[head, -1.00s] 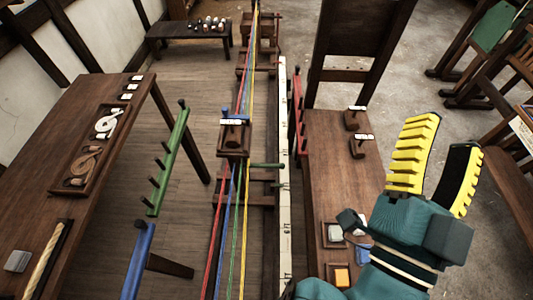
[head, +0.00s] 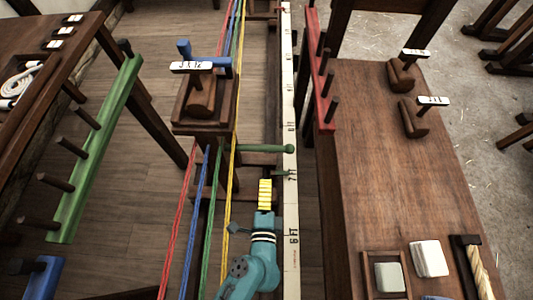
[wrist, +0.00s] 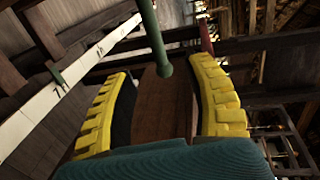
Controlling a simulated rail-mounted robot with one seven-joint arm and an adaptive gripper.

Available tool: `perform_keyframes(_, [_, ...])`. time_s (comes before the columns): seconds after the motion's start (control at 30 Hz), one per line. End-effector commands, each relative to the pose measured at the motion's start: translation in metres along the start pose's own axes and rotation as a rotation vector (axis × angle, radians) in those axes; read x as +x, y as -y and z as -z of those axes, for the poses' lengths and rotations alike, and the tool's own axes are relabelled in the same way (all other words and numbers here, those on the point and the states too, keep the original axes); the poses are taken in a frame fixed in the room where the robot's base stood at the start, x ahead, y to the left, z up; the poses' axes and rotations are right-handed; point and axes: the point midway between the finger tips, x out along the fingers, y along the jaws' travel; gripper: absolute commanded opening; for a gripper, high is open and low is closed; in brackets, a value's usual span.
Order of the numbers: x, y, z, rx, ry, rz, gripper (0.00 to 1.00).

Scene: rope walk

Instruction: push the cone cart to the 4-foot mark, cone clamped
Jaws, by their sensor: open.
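The cone cart (head: 206,128) is a brown wooden block on the rail, with red, blue, green and yellow strands running past it. A wooden cone (head: 201,97) with a white tag sits on it, beside a blue clamp bar (head: 212,66); I cannot tell whether the clamp is tight. A green push handle (head: 265,149) sticks out to the right, ending in a ball. My gripper (head: 264,194) is just below the handle in the head view. In the wrist view my gripper (wrist: 163,98) is open and empty, with the ball end of the handle (wrist: 155,45) ahead between its fingers.
A white measuring strip (head: 291,205) runs along the rail, with a 6 FT mark near my gripper and a green pointer on it. A right bench (head: 385,170) holds two tagged cones. A red peg rack (head: 319,80) and a green peg rack (head: 95,150) flank the rail.

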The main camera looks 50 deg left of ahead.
Motion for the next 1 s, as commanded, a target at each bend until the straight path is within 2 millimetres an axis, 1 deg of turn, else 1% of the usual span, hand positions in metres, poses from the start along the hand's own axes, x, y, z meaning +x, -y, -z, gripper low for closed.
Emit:
perform_keyframes(0.03, [0.002,-0.015,-0.003,-0.001,0.006,-0.002,0.54])
perform_keyframes(0.17, [0.007,-0.012,-0.004,-0.003,0.010,0.000,0.54])
perform_keyframes(0.27, [0.021,-0.011,-0.005,-0.005,0.012,-0.001,0.54])
perform_keyframes(0.37, [0.042,-0.011,-0.005,-0.005,0.013,-0.001,0.54])
perform_keyframes(0.7, [0.125,-0.013,-0.005,-0.005,0.010,0.000,0.54])
perform_keyframes(0.8, [0.145,-0.013,-0.006,-0.004,0.011,-0.001,0.54])
perform_keyframes(0.9, [0.159,-0.013,-0.005,-0.004,0.009,-0.001,0.54])
perform_keyframes(1.0, [0.166,-0.012,-0.005,-0.004,0.009,-0.001,0.54])
